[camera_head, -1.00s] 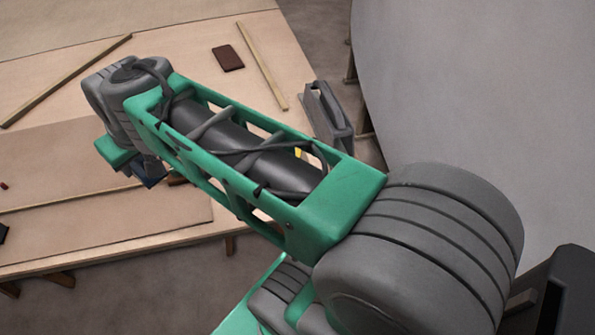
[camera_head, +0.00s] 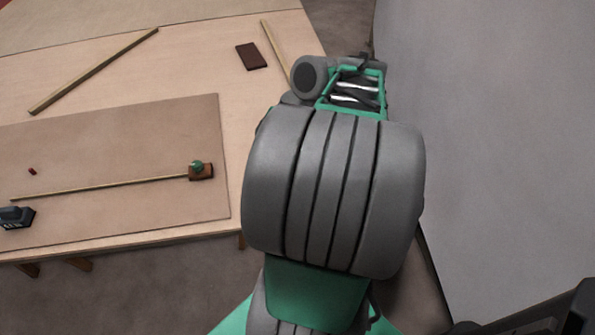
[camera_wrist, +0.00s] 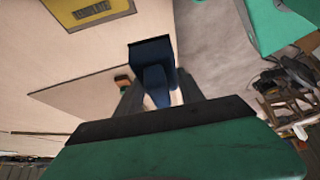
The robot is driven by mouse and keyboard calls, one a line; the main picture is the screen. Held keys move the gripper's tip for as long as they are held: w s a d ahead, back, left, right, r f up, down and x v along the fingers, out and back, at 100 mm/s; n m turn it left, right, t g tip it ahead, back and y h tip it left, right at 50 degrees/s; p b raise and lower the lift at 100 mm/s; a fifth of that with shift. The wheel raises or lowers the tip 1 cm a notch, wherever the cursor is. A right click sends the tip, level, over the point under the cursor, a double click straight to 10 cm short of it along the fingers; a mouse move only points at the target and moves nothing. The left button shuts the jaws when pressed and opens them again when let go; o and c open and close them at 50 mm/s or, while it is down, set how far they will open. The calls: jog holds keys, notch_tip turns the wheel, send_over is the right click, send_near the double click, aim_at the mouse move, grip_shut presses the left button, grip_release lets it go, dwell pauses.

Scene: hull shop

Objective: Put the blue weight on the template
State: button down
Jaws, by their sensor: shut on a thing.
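The blue weight (camera_wrist: 152,53) is between the fingers of my gripper (camera_wrist: 160,88) in the wrist view, and the gripper is shut on it. In the head view my own arm hides both gripper and weight. The sheet shows beyond the left finger in the wrist view (camera_wrist: 85,95). The weight is seen against the table edge and grey floor, so I cannot tell its height or whether it touches anything.
On the sheet are a thin batten (camera_head: 100,187), a brown block with green top (camera_head: 201,172) and a dark tool (camera_head: 17,217). A dark brown block (camera_head: 251,56) and wooden strips (camera_head: 95,70) lie behind. A big grey curved surface (camera_head: 490,130) stands at right.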

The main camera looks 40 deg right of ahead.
jog(key=d+f, duration=0.2)
jog(key=d, duration=0.1)
jog(key=d+f, duration=0.3)
jog(key=d, duration=0.1)
jog(key=w+d+f, duration=0.1)
jog(key=d+f, duration=0.2)
jog(key=d, duration=0.1)
jog(key=shift+d+f+b, duration=0.1)
jog(key=shift+d+b, duration=0.05)
jog(key=shift+b, duration=0.25)
jog(key=shift+d+f, duration=0.2)
jog(key=shift+f, duration=0.8)
jog(key=shift+d+f, duration=0.2)
jog(key=shift+f, duration=0.8)
jog(key=c, duration=0.7)
grip_release()
jog(key=shift+f, duration=0.1)
